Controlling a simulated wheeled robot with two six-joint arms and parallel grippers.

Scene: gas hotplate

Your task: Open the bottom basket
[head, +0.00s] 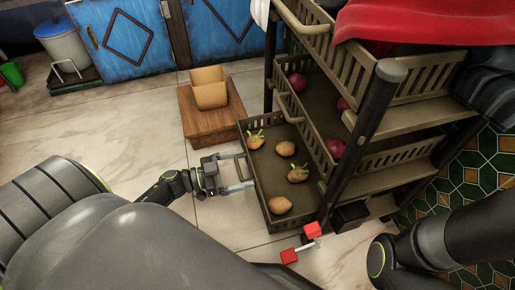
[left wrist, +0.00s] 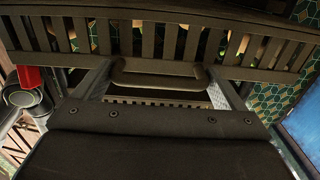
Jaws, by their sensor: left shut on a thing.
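The bottom basket (head: 263,205) is a dark olive slatted basket on the lowest level of the rack. It stands out well past the baskets above, and its inside shows several potatoes (head: 280,205), some with green sprouts. My left gripper (head: 240,172) is at its front, shut on the basket's handle. The left wrist view shows the handle (left wrist: 158,74) between the two fingers, with the slatted front (left wrist: 185,38) behind. Part of my right arm shows at the lower right of the head view, but its gripper is not seen.
Upper baskets (head: 300,100) hold red onions (head: 298,82), and a red cloth (head: 425,22) covers the top. A wooden stool with a box (head: 210,95) stands just behind the pulled-out basket. A red-ended object (head: 312,230) is near its front corner. Tiled floor (head: 140,150) is clear to the left.

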